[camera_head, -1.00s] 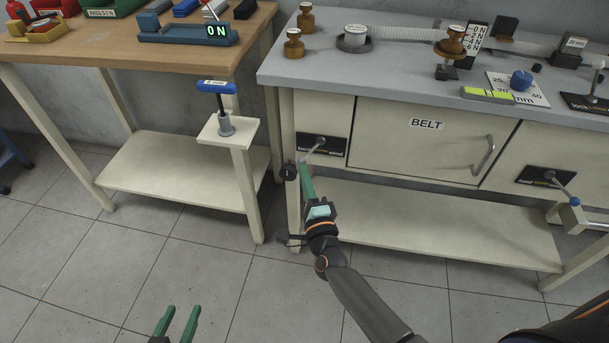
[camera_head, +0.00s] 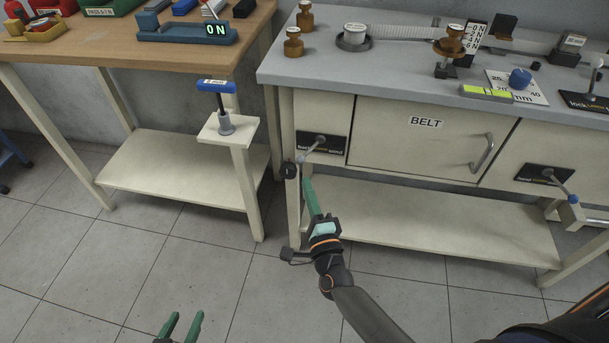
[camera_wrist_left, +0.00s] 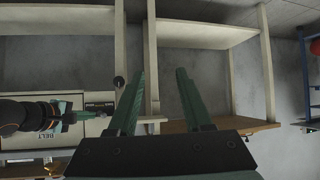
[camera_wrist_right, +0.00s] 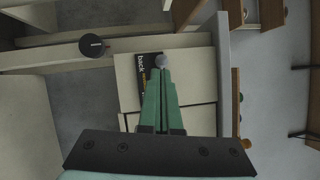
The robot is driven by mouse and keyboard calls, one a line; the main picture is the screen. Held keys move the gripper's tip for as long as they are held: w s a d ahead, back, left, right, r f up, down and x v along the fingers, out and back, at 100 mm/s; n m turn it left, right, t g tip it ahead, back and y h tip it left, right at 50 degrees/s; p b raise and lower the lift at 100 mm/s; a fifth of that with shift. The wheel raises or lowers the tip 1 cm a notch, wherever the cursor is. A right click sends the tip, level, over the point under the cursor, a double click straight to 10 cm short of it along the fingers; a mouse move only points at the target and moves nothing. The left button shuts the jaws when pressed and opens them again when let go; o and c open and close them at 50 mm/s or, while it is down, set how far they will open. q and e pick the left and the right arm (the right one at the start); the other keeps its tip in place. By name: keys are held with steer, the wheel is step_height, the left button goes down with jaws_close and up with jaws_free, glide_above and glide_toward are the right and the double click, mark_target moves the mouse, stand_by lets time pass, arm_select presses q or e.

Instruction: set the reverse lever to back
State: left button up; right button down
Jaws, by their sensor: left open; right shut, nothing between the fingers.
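The lever (camera_head: 311,149) with a grey ball knob sits on a black plate (camera_head: 334,144) lettered "back" at left and "wind" at right, on the right bench's front. The lever leans down and left, with its knob over the "back" end. My right gripper (camera_head: 307,181) is shut and empty, its fingertips just below the knob. In the right wrist view the knob (camera_wrist_right: 162,61) shows just beyond the fingertips (camera_wrist_right: 158,72); contact is unclear. My left gripper (camera_head: 184,318) is open and empty, low over the floor; its spread fingers fill the left wrist view (camera_wrist_left: 158,82).
A black round knob (camera_head: 288,170) is beside the lever at the bench's left leg. A similar lever plate (camera_head: 543,174) is at the right. The "BELT" door (camera_head: 430,145) lies between them. A blue-handled post (camera_head: 218,87) stands left. Floor in front is free.

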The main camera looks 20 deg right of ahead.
arm_select(q)
steer(key=shift+s+d+f+g, duration=0.2)
steer(key=shift+s+f+g, duration=0.5)
steer(key=shift+s+f, duration=0.45)
arm_select(e)
steer(key=s, duration=0.3)
steer(key=shift+s+a+f, duration=0.1)
steer(key=shift+a+f, duration=0.05)
steer(key=shift+f, duration=0.05)
arm_select(q)
steer(key=shift+w, duration=0.2)
